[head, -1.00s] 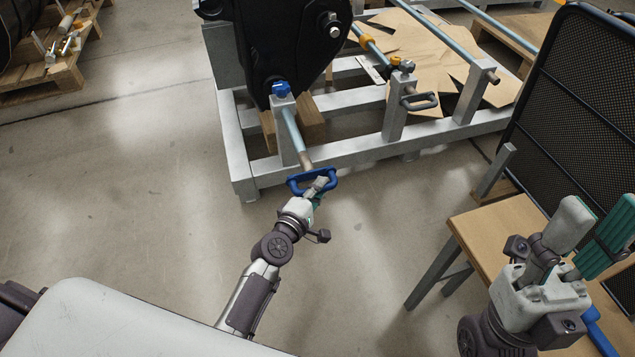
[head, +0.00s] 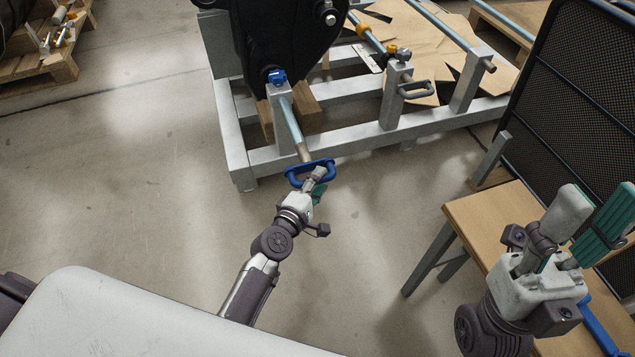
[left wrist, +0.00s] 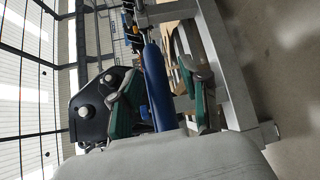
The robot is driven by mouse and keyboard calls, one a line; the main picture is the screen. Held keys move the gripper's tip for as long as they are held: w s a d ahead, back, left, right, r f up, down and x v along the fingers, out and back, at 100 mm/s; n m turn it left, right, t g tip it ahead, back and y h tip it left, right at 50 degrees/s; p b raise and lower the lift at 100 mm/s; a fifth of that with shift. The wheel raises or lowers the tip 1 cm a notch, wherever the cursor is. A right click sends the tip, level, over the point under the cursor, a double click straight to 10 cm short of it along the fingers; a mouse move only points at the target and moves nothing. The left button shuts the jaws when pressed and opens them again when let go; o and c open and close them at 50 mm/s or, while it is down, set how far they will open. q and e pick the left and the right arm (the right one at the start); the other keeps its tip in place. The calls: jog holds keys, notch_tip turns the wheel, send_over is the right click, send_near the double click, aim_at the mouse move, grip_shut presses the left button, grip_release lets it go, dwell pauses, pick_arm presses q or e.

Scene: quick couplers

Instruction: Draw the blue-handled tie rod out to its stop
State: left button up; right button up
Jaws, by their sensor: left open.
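The blue-handled tie rod (head: 291,128) runs from a post on the grey steel frame down toward me, well out of the post. Its blue loop handle (head: 294,178) is at the near end, above the floor. My left gripper (head: 319,178) is at this handle and open. In the left wrist view the blue handle bar (left wrist: 156,85) lies between the two green-padded fingers of my left gripper (left wrist: 162,90), with gaps at the sides. My right gripper (head: 588,232) is open, its fingers apart, above the wooden bench at the right; I see nothing between them.
The grey frame (head: 350,152) carries a black plate (head: 285,35) and another rod with a grey handle (head: 415,90). A wooden bench (head: 480,220) and a dark mesh panel (head: 565,100) stand at the right.

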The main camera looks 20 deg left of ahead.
pick_arm(q)
jog(key=v, duration=1.2)
jog(key=shift+s+f, duration=0.1)
jog(key=shift+s, duration=0.05)
